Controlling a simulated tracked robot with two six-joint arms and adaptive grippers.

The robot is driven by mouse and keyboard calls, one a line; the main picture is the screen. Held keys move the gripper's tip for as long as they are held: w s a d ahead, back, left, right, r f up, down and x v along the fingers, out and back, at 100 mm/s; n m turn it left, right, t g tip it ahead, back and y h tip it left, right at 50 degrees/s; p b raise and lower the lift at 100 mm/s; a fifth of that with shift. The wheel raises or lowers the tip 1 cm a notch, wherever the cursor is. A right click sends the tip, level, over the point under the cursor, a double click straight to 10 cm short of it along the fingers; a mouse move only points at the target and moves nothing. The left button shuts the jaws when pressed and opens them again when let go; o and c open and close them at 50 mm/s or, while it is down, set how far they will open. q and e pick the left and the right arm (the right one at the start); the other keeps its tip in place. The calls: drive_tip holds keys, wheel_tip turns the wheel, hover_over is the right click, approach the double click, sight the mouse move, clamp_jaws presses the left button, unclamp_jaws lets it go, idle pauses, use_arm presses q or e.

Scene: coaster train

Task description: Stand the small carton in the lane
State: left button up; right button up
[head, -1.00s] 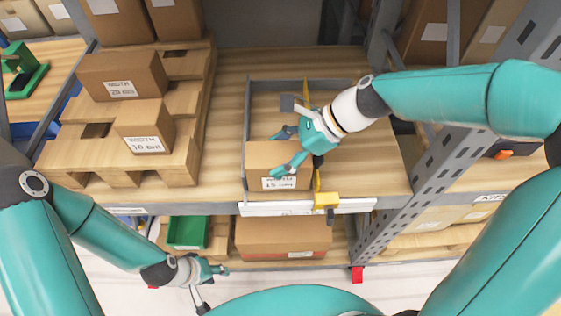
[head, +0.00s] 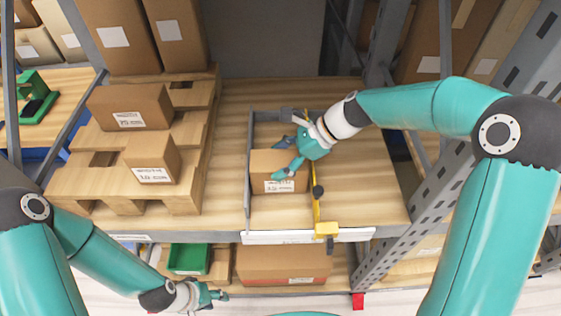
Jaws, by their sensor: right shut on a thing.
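A brown carton (head: 270,162) with a white label, which seems to read 15 cm, stands in the lane between a grey wall (head: 248,170) on its left and a yellow-edged guide (head: 314,205) on its right. My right gripper (head: 284,158) reaches over the guide from the right and is shut on this carton, its fingers partly covering the top and front. A smaller carton (head: 153,158), labelled 10 cm, sits on the wooden pallet at the left. My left gripper (head: 215,300) is low at the bottom edge, empty, its fingers apart.
A larger carton (head: 130,107) also sits on the pallet (head: 190,150). A yellow clamp-like block (head: 326,230) is on the white front strip (head: 280,238). Below are a green bin (head: 188,258) and a wide carton (head: 284,262). The shelf (head: 365,180) right of the guide is clear.

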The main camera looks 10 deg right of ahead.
drive_tip(key=shift+w, duration=0.1)
drive_tip(key=o, duration=1.7)
drive_tip(key=shift+v, duration=5.95)
